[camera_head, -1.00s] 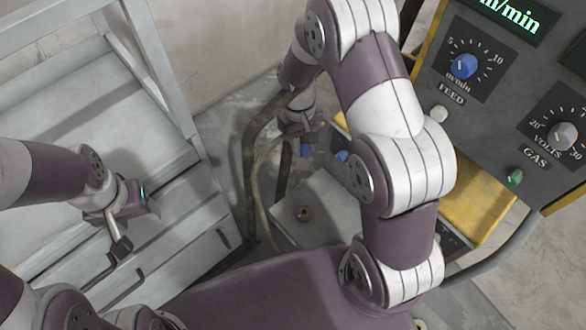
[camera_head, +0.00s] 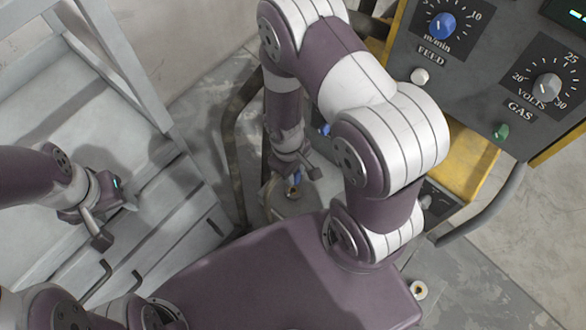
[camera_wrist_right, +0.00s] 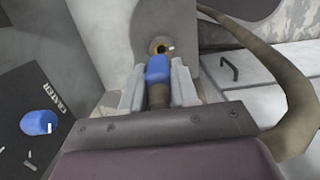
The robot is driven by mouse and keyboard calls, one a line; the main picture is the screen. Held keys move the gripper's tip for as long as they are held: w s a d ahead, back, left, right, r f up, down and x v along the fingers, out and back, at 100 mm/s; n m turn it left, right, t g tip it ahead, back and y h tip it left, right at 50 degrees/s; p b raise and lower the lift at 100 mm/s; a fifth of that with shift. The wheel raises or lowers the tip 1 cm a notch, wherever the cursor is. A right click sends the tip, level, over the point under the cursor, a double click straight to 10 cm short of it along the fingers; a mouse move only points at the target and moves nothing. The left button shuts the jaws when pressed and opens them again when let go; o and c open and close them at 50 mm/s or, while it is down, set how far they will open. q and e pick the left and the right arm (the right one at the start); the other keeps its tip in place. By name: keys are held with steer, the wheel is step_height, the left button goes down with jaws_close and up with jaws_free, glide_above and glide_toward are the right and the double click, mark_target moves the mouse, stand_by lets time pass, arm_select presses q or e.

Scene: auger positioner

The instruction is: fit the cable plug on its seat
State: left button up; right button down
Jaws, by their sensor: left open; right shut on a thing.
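In the head view my right gripper (camera_head: 292,172) is low over the grey surface, close to the brass-ringed seat (camera_head: 293,193). In the right wrist view its two fingers (camera_wrist_right: 158,85) are shut on the cable plug (camera_wrist_right: 158,69), which has a blue body. The plug points toward the seat (camera_wrist_right: 159,45), a dark hole with a brass rim. The plug's front end overlaps the seat's lower edge in this view, and I cannot tell whether they touch. My left gripper (camera_head: 116,218) is open and empty at the left, over the grey stepped structure.
The control panel (camera_head: 490,60) with dials stands at the right above a yellow frame (camera_head: 465,165). A thick brown cable (camera_wrist_right: 290,85) loops at the right of the wrist view. A blue knob (camera_wrist_right: 38,122) is on a dark panel at its left.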

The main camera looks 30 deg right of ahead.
step_height(320, 180, down, 5)
steer(key=b, duration=0.3)
steer(key=shift+r, duration=0.1)
steer(key=shift+p, duration=0.35)
stand_by(1.2)
steer(key=shift+f+b, duration=1.2)
steer(key=shift+f, duration=0.3)
steer(key=c, duration=0.8)
jaws_free()
steer(key=r+p, duration=0.1)
steer(key=r, duration=0.3)
steer(key=w+r+p, duration=0.1)
steer(key=r+p, duration=0.1)
steer(key=r, duration=0.2)
steer(key=r+p, duration=0.2)
steer(key=r, duration=0.2)
steer(key=shift+w+a, duration=0.15)
steer(key=shift+a, duration=0.1)
steer(key=shift+r, duration=0.4)
